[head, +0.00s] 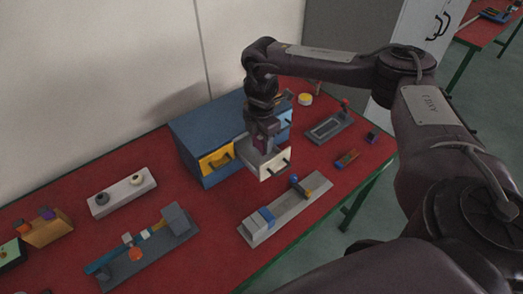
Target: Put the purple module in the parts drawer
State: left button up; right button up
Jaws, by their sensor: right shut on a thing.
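My right gripper (263,146) points down just above the open white drawer (271,166) of a blue cabinet (208,125). It is shut on a small purple piece, the purple module (258,143), which is mostly hidden by the fingers. The white drawer is pulled out toward the front, with a dark handle on its face. I cannot tell whether the module touches the drawer. My left gripper is not in view.
The cabinet also has a yellow drawer (216,158) and a light blue one (286,119). A grey rail fixture (285,208) lies in front, a dark purple cube (372,136) at right. Other fixtures stand left on the red table (215,255). Bare table shows between them.

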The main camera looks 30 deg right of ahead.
aim_at(262, 159)
notch_tip(262, 159, down, 4)
jog(key=shift+p, duration=0.45)
jog(key=shift+f, duration=0.2)
jog(key=shift+f, duration=0.2)
jog(key=o, duration=1.3)
